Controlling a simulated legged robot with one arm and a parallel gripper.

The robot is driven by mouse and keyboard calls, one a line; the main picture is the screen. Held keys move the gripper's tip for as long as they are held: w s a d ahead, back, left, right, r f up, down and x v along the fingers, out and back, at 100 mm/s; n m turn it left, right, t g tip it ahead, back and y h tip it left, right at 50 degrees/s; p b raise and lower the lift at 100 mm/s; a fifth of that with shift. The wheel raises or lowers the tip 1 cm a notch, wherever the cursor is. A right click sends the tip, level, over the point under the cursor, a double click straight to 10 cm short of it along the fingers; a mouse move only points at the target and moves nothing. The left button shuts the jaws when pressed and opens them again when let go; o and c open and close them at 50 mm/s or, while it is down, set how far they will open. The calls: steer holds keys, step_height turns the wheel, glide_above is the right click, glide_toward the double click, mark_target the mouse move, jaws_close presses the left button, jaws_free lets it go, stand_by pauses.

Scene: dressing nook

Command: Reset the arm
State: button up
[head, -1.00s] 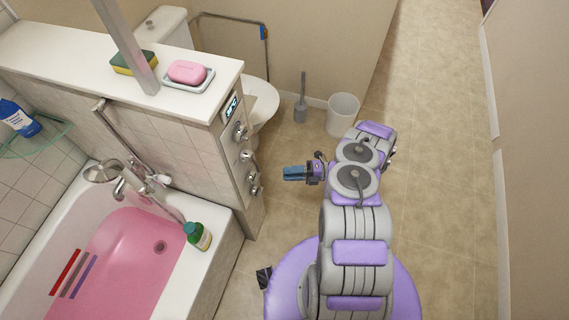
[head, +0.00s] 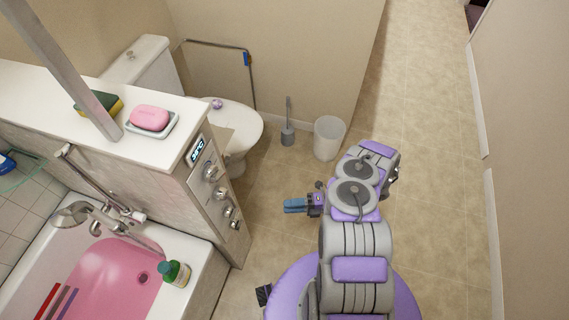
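My arm is folded over my purple base at the lower right of the head view. My gripper (head: 294,206) points left, above the beige tiled floor, with its blue fingers seen nearly together. Nothing shows in its grasp. The small size and the angle hide whether there is a gap between the fingers. It is apart from the bathtub and the tiled wall.
Pink soap (head: 149,118) lies on the ledge. A toilet (head: 240,122), toilet brush (head: 288,134) and white bin (head: 328,138) stand ahead. Floor (head: 430,150) at right is clear.

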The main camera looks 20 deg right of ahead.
steer(key=shift+a, duration=0.1)
steer(key=s+a+r+n+g+h, duration=0.15)
steer(key=a+r+n+g, duration=0.35)
steer(key=r+n, duration=0.75)
steer(key=a+r+n+g+h, duration=0.3)
steer(key=a+r+n+g, duration=0.35)
steer(key=r, duration=1.05)
steer(key=s+d+r+n+t+h, duration=0.1)
steer(key=s+d+r+n+h, duration=0.1)
steer(key=s+r+n+h, duration=0.65)
steer(key=s+d+r+n+t+h, duration=0.2)
steer(key=s+d+n, duration=0.1)
steer(key=s+n, duration=0.2)
steer(key=s+d+r+n+t+h, duration=0.2)
steer(key=s+d+n+t, duration=0.1)
steer(key=s+n, duration=0.3)
steer(key=shift+s+d+r+h, duration=0.3)
steer(key=shift+s+d, duration=0.4)
steer(key=shift+s, duration=0.35)
